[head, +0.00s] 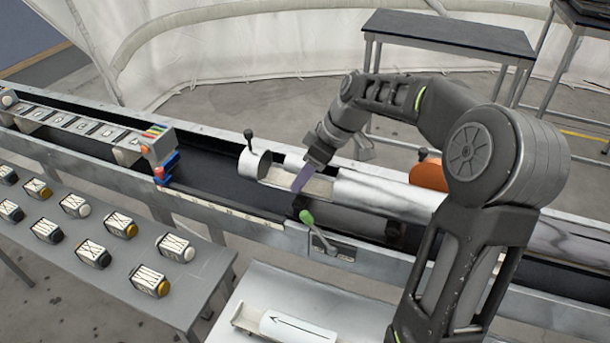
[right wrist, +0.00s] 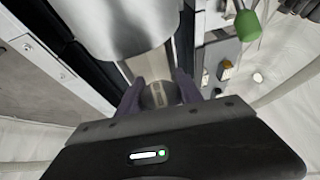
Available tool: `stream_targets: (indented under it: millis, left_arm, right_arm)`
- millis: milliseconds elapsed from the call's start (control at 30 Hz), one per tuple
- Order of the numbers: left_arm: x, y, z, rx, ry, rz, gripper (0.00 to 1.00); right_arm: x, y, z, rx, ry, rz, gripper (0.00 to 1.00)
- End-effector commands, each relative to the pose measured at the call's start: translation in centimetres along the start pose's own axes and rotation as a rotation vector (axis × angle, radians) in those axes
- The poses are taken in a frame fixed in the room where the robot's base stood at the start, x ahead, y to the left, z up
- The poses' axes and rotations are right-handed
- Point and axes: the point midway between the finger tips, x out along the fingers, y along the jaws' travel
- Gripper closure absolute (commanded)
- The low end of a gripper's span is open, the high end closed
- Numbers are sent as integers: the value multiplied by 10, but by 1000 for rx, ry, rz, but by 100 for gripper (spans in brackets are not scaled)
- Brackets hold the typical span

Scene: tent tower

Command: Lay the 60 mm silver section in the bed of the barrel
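The silver barrel (head: 385,195) lies along the dark trough, with an open-topped bed (head: 318,185) cut into it. My right gripper (head: 300,182) reaches down into the bed, its fingertips low in the opening. In the right wrist view, my right gripper's fingers (right wrist: 158,92) stand on either side of a small silver piece (right wrist: 158,97) with a slot-like mark, apparently the silver section. It lies in line with the barrel tube (right wrist: 115,25). I cannot tell whether the fingers press on it. In the head view the near finger and bed wall hide it. My left gripper is out of view.
A round silver end piece with a black handle (head: 256,163) is at the bed's left end. A green-knobbed lever (head: 308,219) stands in front. Several labelled blocks lie on the grey table (head: 115,225). An arrow-marked white piece (head: 295,328) lies at front.

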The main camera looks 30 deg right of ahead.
Motion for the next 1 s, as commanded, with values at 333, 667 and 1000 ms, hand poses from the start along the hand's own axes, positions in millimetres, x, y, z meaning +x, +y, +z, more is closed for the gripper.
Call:
stream_targets:
  millis: [333, 667, 1000]
  left_arm:
    - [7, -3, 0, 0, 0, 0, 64]
    - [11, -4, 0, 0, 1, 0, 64]
    - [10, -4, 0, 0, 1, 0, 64]
  right_arm:
    - [19, -5, 30, 30, -53, -41, 32]
    - [-42, -9, 17, 14, -21, -6, 32]
    - [-86, -15, 5, -4, 3, 12, 32]
